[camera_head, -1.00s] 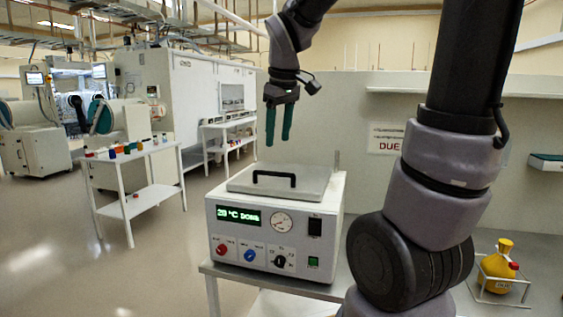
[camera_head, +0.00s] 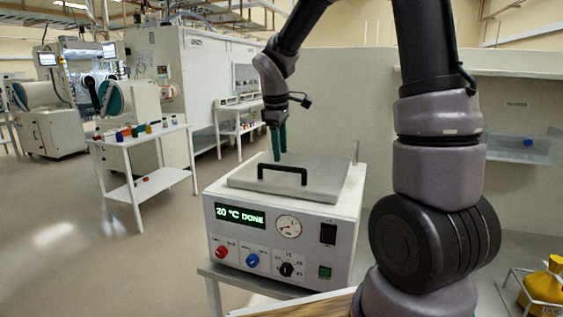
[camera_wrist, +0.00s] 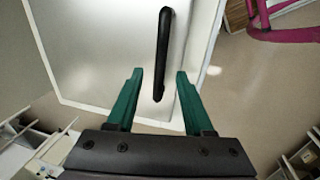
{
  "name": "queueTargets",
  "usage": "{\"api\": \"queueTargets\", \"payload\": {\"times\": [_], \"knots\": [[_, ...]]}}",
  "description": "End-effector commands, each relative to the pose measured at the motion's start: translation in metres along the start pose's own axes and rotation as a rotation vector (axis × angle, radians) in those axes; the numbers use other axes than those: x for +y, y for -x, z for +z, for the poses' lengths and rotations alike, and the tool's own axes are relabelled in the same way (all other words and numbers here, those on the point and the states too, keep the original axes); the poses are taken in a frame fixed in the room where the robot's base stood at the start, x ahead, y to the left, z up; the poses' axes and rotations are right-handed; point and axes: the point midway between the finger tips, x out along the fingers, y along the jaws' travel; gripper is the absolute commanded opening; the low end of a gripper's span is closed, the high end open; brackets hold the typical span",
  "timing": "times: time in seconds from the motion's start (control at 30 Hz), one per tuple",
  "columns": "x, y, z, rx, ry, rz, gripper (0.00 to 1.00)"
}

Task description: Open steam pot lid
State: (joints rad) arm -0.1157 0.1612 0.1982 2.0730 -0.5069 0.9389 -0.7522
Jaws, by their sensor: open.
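The steam pot (camera_head: 270,240) is a white box on a bench, with a display reading 20 °C DONE. Its flat grey lid (camera_head: 310,183) is closed on top and carries a black bar handle (camera_head: 283,172). My gripper (camera_head: 279,142) has green fingers pointing down, above the lid's far side and behind the handle in the head view. In the wrist view my gripper (camera_wrist: 157,75) is open and empty. The handle (camera_wrist: 162,50) shows there beyond the fingers, its near end lined up between them. I cannot tell the exact height above the lid (camera_wrist: 100,45).
My arm stands close at the right of the steam pot. A white side table (camera_head: 145,132) with small coloured bottles is at the left, with open floor (camera_head: 80,230) before it. A yellow flask (camera_head: 545,285) in a wire rack sits at the lower right.

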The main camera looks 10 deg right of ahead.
Motion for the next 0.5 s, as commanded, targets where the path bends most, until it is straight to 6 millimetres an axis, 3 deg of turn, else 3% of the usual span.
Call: {"api": "queueTargets", "payload": {"times": [0.2, 0.5], "knots": [[0.000, -0.033, 0.000, -0.001, 0.000, -0.001, 0.52], [0.000, -0.044, 0.000, 0.002, -0.001, 0.001, 0.52]]}}
